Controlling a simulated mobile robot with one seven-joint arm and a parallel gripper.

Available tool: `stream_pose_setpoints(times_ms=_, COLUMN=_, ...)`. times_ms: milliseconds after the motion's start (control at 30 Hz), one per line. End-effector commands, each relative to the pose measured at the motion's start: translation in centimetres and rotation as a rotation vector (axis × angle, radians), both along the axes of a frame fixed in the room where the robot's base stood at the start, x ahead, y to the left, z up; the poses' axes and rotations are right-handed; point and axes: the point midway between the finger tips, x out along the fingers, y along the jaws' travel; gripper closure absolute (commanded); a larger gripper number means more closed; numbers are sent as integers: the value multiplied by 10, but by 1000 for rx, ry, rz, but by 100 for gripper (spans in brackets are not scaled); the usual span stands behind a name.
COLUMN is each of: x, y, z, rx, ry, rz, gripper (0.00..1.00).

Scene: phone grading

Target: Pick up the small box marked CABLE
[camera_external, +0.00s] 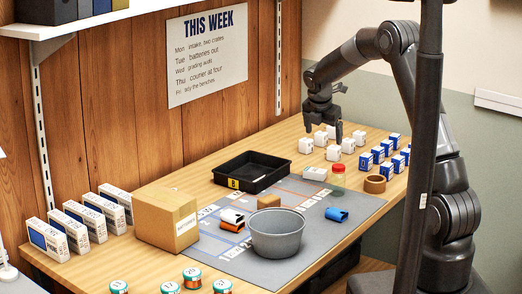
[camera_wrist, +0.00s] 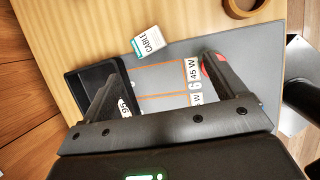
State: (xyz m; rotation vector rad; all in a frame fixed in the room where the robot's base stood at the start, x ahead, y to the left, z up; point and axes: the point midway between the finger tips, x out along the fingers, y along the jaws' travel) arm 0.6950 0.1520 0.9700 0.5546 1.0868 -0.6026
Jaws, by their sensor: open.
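The small box marked CABLE (camera_external: 315,173) is white with a teal edge. In the external view it lies between the black tray and a red-lidded jar. In the wrist view the CABLE box (camera_wrist: 148,41) lies at the mat's edge, its label readable and tilted. My gripper (camera_external: 322,128) is open and empty, pointing down in the air, above and behind the box in the external view. In the wrist view my gripper's fingers (camera_wrist: 160,70) are spread wide, with the box beyond their tips and between their lines. Nothing hides the box's label there.
The black tray (camera_external: 252,172) is left of the box. The red-lidded jar (camera_external: 338,180) stands close on its right, with a tape roll (camera_external: 375,184) beyond. White cubes (camera_external: 305,146) and blue-white boxes (camera_external: 365,163) stand behind. A grey bowl (camera_external: 277,240) stands on the mat.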

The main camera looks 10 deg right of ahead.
Motion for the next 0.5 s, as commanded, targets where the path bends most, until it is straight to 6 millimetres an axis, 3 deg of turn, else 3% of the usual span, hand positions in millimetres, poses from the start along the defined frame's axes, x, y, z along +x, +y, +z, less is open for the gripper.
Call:
stream_pose_setpoints(times_ms=100, x=16, y=15, z=-30, rx=-52, ry=30, rz=126, gripper=11)
stream_pose_setpoints(times_ms=300, x=26, y=26, z=-49, rx=-90, ry=48, rz=221, gripper=11)
stream_pose_setpoints(times_ms=500, x=33, y=22, z=-70, rx=-93, ry=51, rz=226, gripper=11)
